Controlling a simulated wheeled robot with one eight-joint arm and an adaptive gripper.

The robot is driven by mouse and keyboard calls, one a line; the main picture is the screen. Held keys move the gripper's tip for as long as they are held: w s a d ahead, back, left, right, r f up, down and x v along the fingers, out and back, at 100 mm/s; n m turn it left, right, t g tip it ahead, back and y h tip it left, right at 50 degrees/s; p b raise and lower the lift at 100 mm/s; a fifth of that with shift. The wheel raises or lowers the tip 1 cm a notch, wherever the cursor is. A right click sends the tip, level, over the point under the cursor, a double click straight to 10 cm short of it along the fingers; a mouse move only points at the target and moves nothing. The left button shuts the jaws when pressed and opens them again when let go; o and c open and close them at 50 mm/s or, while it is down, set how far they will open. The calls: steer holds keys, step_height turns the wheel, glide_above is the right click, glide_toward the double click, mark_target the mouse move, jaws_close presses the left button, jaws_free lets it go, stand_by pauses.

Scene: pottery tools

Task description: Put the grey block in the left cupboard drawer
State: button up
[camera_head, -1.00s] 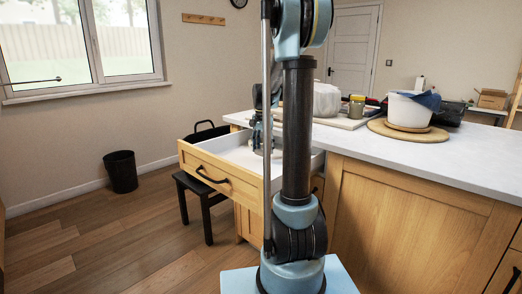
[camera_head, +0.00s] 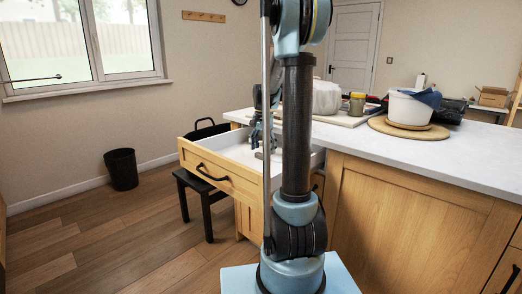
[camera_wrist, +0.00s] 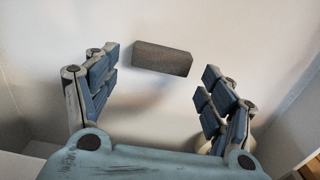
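The grey block (camera_wrist: 162,58) lies on the white floor of the open drawer, just beyond my fingertips in the wrist view. My gripper (camera_wrist: 155,83) is open and empty, with its blue finger pads spread wide to either side of the block and apart from it. In the head view the wooden-fronted drawer (camera_head: 222,177) is pulled out from the cupboard, and my gripper (camera_head: 262,137) hangs over its inside. A small grey patch, probably the block (camera_head: 261,155), shows below the gripper. My arm column hides part of the drawer's right side.
A white worktop (camera_head: 430,165) holds a white tub (camera_head: 408,109) on a round board, a jar (camera_head: 357,105) and a pale covered lump (camera_head: 326,98). A dark stool (camera_head: 207,206) stands beside the drawer. A black bin (camera_head: 121,170) stands by the wall; the floor between is clear.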

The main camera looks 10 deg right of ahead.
step_height(320, 180, up, 13)
stand_by(0.8)
